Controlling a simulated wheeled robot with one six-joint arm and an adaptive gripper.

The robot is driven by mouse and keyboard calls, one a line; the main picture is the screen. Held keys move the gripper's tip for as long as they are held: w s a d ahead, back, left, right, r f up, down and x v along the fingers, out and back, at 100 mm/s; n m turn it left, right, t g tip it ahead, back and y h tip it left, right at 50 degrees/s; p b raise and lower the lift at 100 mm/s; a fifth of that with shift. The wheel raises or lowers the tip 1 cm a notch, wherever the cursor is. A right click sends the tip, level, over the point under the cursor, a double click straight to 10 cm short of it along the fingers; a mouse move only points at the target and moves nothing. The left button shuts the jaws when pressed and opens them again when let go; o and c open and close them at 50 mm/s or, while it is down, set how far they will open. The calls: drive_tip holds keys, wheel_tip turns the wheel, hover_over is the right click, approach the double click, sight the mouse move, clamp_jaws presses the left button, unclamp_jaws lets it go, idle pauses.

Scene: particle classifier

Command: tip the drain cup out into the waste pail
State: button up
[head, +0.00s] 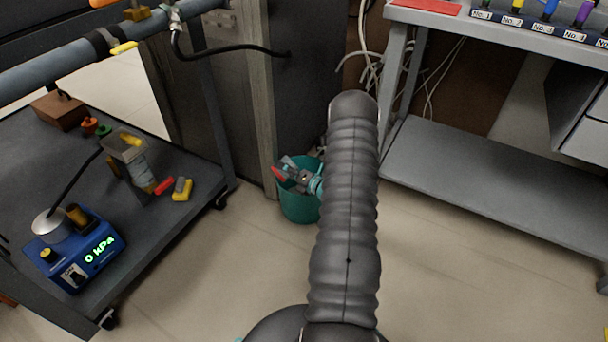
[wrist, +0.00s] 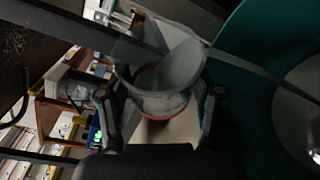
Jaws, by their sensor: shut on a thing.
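The teal waste pail (head: 298,207) stands on the floor between the wooden post and the bench, partly hidden by my arm. It also fills the right side of the wrist view (wrist: 246,42), with a pale round surface inside it. My gripper (head: 290,174) is at the pail's mouth in the head view. In the wrist view my gripper (wrist: 160,97) is shut on the drain cup (wrist: 150,103), a clear cup with an orange-red band low down. A pale patch shows in the cup; I cannot tell whether it is contents. The cup's exact tilt is unclear.
A dark cart (head: 150,225) on the left carries a blue pressure gauge (head: 75,255) reading 0 kPa and small parts. A grey bench (head: 490,185) with a lower shelf stands at right. Cables hang behind the pail. The floor in front is clear.

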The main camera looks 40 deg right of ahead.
drive_tip(key=shift+d+f+m+t+y+b, duration=0.15)
drive_tip(key=shift+f+m+t+y+b, duration=0.2)
drive_tip(key=shift+m, duration=0.55)
idle(0.7)
drive_tip(key=shift+s+d+r+m+t, duration=0.1)
drive_tip(key=shift+d+r+m+t, duration=0.1)
drive_tip(key=shift+d+m, duration=0.2)
drive_tip(key=shift+s+d+r+m+t, duration=0.15)
drive_tip(key=shift+d+m, duration=0.15)
drive_tip(key=shift+d, duration=0.2)
idle(0.4)
drive_tip(key=shift+d+r+m+t+h+b, duration=0.15)
drive_tip(key=shift+d+r+m+t, duration=0.15)
drive_tip(key=shift+m, duration=0.65)
drive_tip(key=shift+d+r+m+t+h+b, duration=0.2)
drive_tip(key=shift+m+t, duration=0.25)
drive_tip(key=shift+m, duration=0.45)
drive_tip(key=shift+d+r+m+t+h+p, duration=0.1)
drive_tip(key=shift+d+r+m+t, duration=0.2)
drive_tip(key=shift+m, duration=0.65)
idle(1.3)
drive_tip(key=shift+d+r+m+t+h+p, duration=0.15)
drive_tip(key=shift+r+m+t+h+p, duration=0.15)
drive_tip(key=shift+r+m, duration=0.45)
